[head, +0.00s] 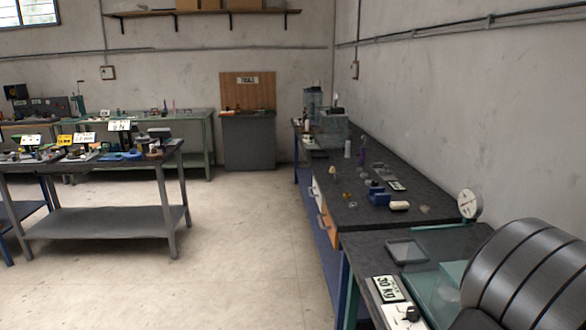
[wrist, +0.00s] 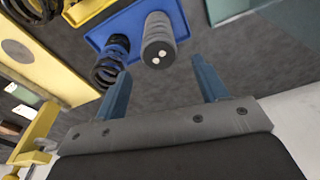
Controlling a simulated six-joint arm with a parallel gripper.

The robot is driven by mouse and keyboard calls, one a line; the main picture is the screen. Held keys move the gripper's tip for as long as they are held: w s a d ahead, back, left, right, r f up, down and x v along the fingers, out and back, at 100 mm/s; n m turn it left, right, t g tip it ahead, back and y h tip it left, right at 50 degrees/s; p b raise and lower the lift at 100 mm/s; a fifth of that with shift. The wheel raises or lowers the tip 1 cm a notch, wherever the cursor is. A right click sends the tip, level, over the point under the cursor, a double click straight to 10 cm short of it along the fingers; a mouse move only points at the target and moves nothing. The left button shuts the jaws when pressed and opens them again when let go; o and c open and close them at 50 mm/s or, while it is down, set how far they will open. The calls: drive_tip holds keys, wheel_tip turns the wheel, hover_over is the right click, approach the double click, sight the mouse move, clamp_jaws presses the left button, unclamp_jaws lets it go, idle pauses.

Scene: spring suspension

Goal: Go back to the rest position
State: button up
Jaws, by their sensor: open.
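My gripper (wrist: 161,85) shows in the wrist view with its two blue fingers spread wide apart. Nothing is between the fingers. Beyond the fingertips, a grey ribbed cylinder (wrist: 158,42) with two pale dots on its end stands on or by a blue tray (wrist: 133,22). A dark coil spring (wrist: 108,68) is left of the cylinder, near the left finger. The gripper is not visible in the head view. Whether either finger touches anything cannot be told.
A yellow frame (wrist: 35,62) fills the left of the wrist view. A greenish clear panel (wrist: 292,20) is at the upper right. The head view shows a dark workbench (head: 345,208) along the right wall, a grey table (head: 95,222) at the left, and open floor (head: 235,235) between.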

drive_tip(key=shift+f, duration=0.5)
wheel_tip(320, 180, down, 3)
drive_tip(key=shift+r, duration=0.1)
wheel_tip(320, 180, up, 12)
drive_tip(key=a, duration=0.1)
drive_tip(key=f, duration=0.7)
drive_tip(key=d+f, duration=0.1)
drive_tip(key=f, duration=0.3)
drive_tip(key=shift+f, duration=0.15)
wheel_tip(320, 180, up, 10)
drive_tip(key=w+a+r+n+t, duration=0.1)
drive_tip(key=w+a+r+n, duration=0.5)
drive_tip(key=w, duration=0.5)
drive_tip(key=w+a+r+n, duration=0.4)
drive_tip(key=w+a+r, duration=0.2)
drive_tip(key=w+r, duration=0.35)
drive_tip(key=w+a+f+n, duration=0.2)
drive_tip(key=w+a+f, duration=0.5)
drive_tip(key=w, duration=0.5)
drive_tip(key=w+d+f+m, duration=0.4)
drive_tip(key=w+d+m, duration=0.2)
drive_tip(key=w+m, duration=0.1)
drive_tip(key=shift+w+d+f+g, duration=0.3)
drive_tip(key=shift+w+d+f, duration=0.1)
drive_tip(key=shift+w, duration=0.1)
